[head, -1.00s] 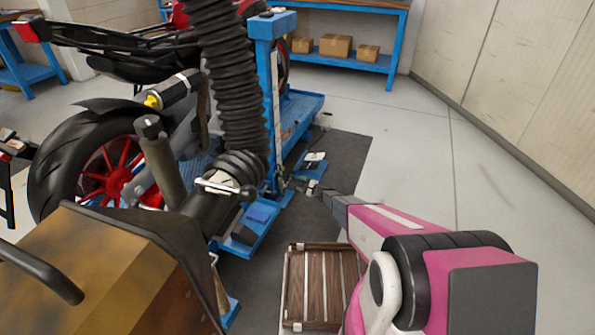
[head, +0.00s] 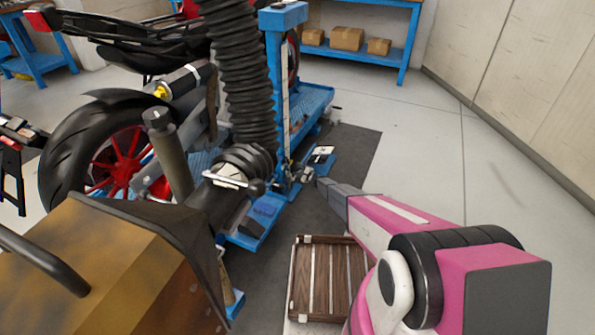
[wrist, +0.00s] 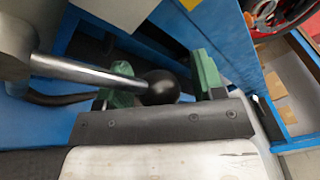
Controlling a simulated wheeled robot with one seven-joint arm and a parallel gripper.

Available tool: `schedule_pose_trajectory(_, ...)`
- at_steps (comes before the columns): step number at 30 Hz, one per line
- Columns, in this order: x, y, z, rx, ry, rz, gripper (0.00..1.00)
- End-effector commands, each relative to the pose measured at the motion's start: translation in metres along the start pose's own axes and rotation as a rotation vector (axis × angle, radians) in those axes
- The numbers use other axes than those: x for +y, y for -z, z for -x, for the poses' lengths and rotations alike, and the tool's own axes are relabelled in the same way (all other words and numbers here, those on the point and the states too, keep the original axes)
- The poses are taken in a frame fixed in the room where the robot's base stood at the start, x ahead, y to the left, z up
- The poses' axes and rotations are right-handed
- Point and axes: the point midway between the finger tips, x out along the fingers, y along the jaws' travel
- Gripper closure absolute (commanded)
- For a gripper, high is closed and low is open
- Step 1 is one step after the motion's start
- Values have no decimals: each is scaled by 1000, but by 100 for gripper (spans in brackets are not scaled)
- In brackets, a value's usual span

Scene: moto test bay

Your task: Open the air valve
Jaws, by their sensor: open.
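In the wrist view, a bare metal lever rod (wrist: 90,71) ends in a black ball knob (wrist: 160,87). The rod comes from a grey rounded body (wrist: 28,35) at the upper left. My gripper (wrist: 163,78) is open, with one green fingertip on each side of the knob. The left fingertip is partly hidden behind the rod, and I cannot tell whether either finger touches the knob. In the head view, my gripper (head: 303,176) is small beside the blue lift post, and the valve there is hard to make out.
The blue post (head: 284,90) and lift platform (head: 247,232) are close by. The floor (head: 420,150) at right is clear.

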Motion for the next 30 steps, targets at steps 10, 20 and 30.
schedule_pose_trajectory(10, 0, 0, -4, 0, 0, 0, 50)
schedule_pose_trajectory(20, 0, -1, -4, -1, 1, -2, 100)
schedule_pose_trajectory(30, -7, -6, -3, -15, 20, 66, 100)
